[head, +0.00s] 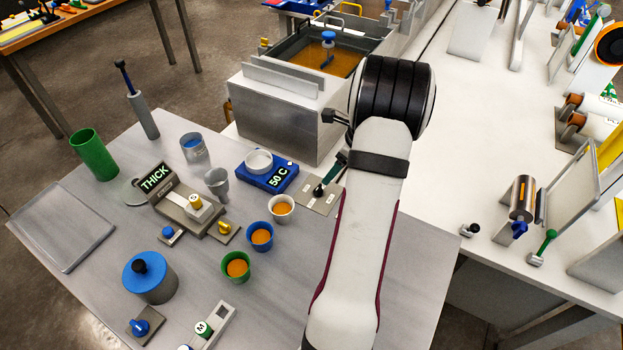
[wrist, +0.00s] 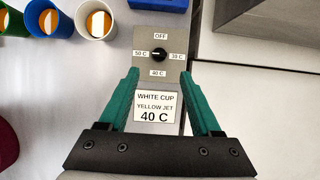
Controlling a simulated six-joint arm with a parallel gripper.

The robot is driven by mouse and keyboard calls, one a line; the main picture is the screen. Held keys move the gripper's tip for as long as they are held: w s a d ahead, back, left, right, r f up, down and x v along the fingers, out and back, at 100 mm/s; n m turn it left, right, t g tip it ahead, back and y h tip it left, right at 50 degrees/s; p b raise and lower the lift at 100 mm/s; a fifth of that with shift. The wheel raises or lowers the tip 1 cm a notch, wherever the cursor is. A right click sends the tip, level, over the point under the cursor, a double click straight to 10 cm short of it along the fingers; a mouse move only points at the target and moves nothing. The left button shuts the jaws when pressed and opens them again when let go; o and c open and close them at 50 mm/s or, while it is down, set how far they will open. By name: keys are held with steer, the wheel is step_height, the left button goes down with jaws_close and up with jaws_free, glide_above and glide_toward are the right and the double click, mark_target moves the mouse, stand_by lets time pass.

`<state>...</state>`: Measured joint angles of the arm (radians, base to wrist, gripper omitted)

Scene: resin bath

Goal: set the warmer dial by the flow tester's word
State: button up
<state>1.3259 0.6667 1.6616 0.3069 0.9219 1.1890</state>
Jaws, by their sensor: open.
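The flow tester (head: 184,208) stands on the grey table in the head view, and its sign (head: 156,178) reads THICK. A yellow-topped piece sits on it. The blue warmer (head: 268,178) carries a white dish, and its display reads 50 C. The black warmer dial (wrist: 157,55) sits on a grey plate marked OFF, 30 C, 40 C and 50 C. Its white mark appears to point left, to 50 C. A card (wrist: 155,106) reads WHITE CUP, YELLOW JET, 40 C. My gripper (wrist: 159,72) is open, its green fingers on either side near the dial, apart from it.
White (head: 282,207), blue (head: 261,236) and green (head: 236,267) cups of amber liquid stand left of the dial plate. A grey funnel-like cup (head: 217,183) stands by the tester. The metal resin bath (head: 285,105) rises behind.

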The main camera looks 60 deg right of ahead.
mark_target(319, 188)
steer(key=x, duration=0.9)
steer(key=shift+w+f, duration=0.15)
steer(key=shift+f, duration=0.2)
jaws_close()
